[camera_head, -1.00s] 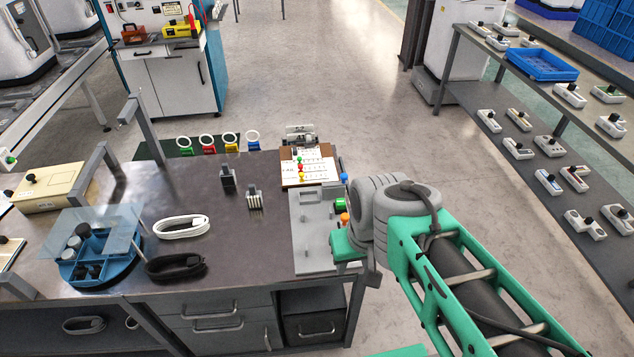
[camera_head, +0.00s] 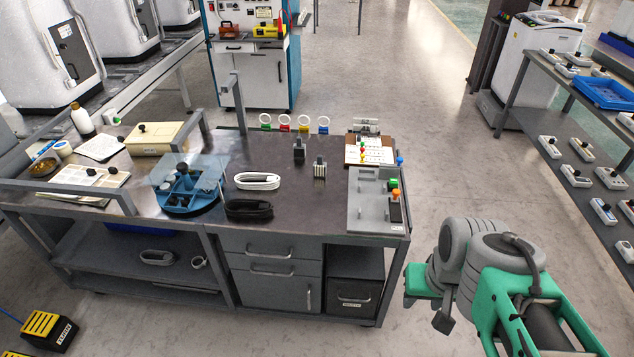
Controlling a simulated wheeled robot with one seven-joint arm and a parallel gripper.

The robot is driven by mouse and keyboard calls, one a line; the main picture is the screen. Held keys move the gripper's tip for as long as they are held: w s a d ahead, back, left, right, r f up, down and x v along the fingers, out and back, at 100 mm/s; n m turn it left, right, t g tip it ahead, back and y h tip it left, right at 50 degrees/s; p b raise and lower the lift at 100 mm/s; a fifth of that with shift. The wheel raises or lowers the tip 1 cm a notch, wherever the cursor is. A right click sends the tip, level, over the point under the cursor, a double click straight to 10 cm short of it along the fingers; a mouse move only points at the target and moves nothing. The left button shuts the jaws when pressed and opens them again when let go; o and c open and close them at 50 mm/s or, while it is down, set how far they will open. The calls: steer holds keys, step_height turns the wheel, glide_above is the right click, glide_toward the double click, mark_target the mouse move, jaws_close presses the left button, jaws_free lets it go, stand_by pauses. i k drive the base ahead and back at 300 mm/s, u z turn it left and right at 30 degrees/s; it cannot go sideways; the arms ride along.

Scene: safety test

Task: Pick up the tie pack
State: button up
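No item carries a readable tie-pack label. A small upright bundle with white strips and a dark top (camera_head: 320,168) stands on the dark workbench top (camera_head: 300,205) and may be the tie pack. A white coil (camera_head: 257,181) and a black coil (camera_head: 249,209) of cable lie to its left. The end of my arm, with my gripper (camera_head: 432,299), is in the lower right, off the bench's right edge and well apart from these things. Its fingers are mostly hidden or too unclear to read.
A grey fixture panel (camera_head: 366,212) with coloured buttons sits at the bench's right end. A blue round organiser (camera_head: 190,205) with a clear cover is at left. A dark box (camera_head: 298,150) stands behind the bundle. Shelves (camera_head: 590,190) line the right; floor between is clear.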

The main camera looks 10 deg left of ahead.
mark_target(319, 166)
steer(key=u, duration=0.6)
steer(key=i, duration=1)
steer(key=k, duration=0.5)
steer(key=u, duration=2.6)
steer(key=k, duration=0.9)
steer(key=z, duration=0.9)
steer(key=i, duration=1)
